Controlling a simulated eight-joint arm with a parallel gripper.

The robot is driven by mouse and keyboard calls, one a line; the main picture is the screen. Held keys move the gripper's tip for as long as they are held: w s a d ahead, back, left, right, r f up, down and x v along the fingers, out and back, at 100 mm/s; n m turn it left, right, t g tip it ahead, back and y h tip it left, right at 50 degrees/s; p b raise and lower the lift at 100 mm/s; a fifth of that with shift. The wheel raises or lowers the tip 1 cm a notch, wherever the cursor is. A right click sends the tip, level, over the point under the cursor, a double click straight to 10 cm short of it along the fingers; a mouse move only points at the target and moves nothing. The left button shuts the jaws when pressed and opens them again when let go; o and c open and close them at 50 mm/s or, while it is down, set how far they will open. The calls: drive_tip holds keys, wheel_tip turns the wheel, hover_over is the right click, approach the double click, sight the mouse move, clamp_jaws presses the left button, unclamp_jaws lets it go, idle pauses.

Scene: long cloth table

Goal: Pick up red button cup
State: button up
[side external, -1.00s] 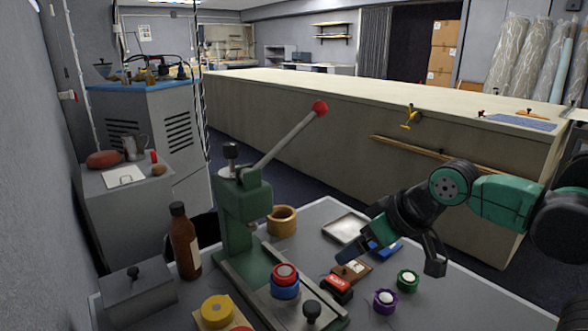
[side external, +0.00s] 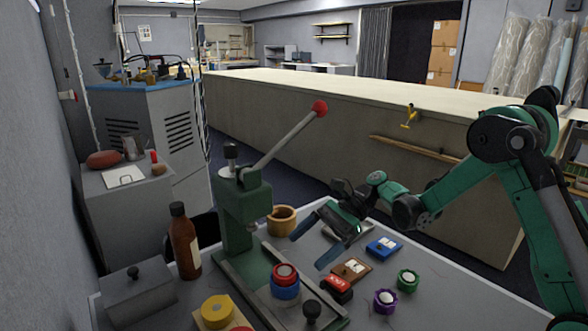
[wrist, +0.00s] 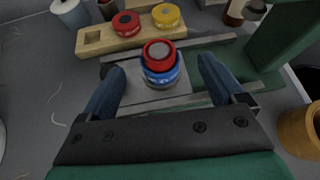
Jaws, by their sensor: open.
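A red button cup (side external: 285,272) sits on top of a blue ring-like cup (side external: 286,292) on the green press's base. In the wrist view the red cup (wrist: 158,52) and the blue cup (wrist: 162,76) lie between the two finger lines, ahead of the fingers. Another red round piece (wrist: 126,22) sits in a wooden holder beside a yellow one. My gripper (side external: 314,243) is open and empty, above and to the right of the stacked cups, with its blue fingers pointing down-left. Its fingers also show in the wrist view (wrist: 160,75).
The green press (side external: 243,215) with its long lever stands left of my gripper. A wooden holder (wrist: 97,38) bears the yellow and other red pieces. A black knob (side external: 311,311), purple cup (side external: 385,300), green cup (side external: 408,280) and wooden ring (side external: 281,220) are nearby.

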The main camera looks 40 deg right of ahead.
sight(289, 268)
drive_tip(key=shift+d+f+m+y, duration=0.2)
drive_tip(key=shift+f+m+y, duration=0.2)
drive_tip(key=shift+f+y, duration=0.1)
drive_tip(key=shift+x, duration=2.7)
drive_tip(key=shift+s, duration=0.1)
clamp_jaws()
